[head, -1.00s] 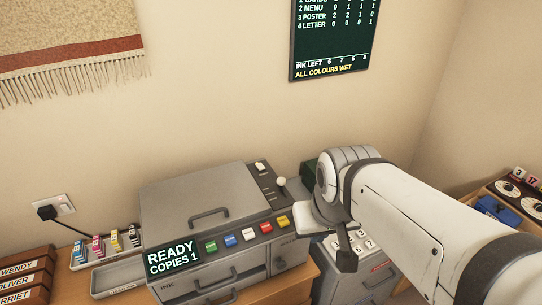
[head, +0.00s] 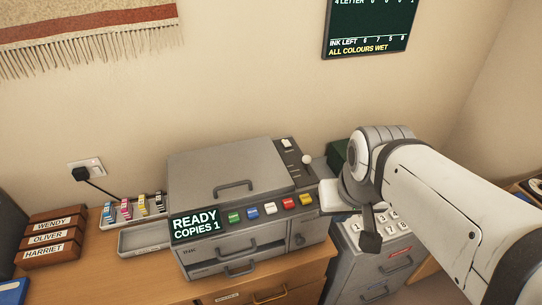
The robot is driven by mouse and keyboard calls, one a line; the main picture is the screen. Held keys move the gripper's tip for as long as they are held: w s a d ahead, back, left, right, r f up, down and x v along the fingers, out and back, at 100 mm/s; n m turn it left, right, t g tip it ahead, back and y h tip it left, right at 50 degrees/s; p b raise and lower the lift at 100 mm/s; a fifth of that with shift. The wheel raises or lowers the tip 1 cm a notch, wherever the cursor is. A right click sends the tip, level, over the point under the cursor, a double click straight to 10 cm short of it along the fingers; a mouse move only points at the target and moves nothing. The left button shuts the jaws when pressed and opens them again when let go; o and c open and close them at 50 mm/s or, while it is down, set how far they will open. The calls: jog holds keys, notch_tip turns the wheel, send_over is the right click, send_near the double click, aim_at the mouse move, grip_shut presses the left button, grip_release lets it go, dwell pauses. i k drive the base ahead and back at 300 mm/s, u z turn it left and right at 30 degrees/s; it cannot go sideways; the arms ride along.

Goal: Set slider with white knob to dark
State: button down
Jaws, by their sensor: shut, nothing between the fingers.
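The grey copier (head: 225,168) stands on the desk with a dark control strip (head: 295,172) along the right of its lid. A round white knob (head: 307,159) stands up from this strip, towards its right edge. A small white rocker-like piece (head: 286,143) sits at the strip's back end. Any marks for dark or light are too small to read. My gripper (head: 370,241) is shut and empty, pointing down over the keypad cabinet, right of and nearer than the knob, apart from it. The knob is not covered by my arm.
Several coloured buttons (head: 270,208) line the copier front beside the lit READY COPIES 1 display (head: 195,223). A grey keypad cabinet (head: 372,268) stands at right. Ink cartridges (head: 126,209) and name boxes (head: 50,237) lie left. The wall is behind.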

aim_at(307, 159)
jog(key=u, duration=1.75)
jog(key=k, duration=0.9)
jog(key=z, duration=1.2)
jog(key=i, duration=1)
jog(key=z, duration=0.05)
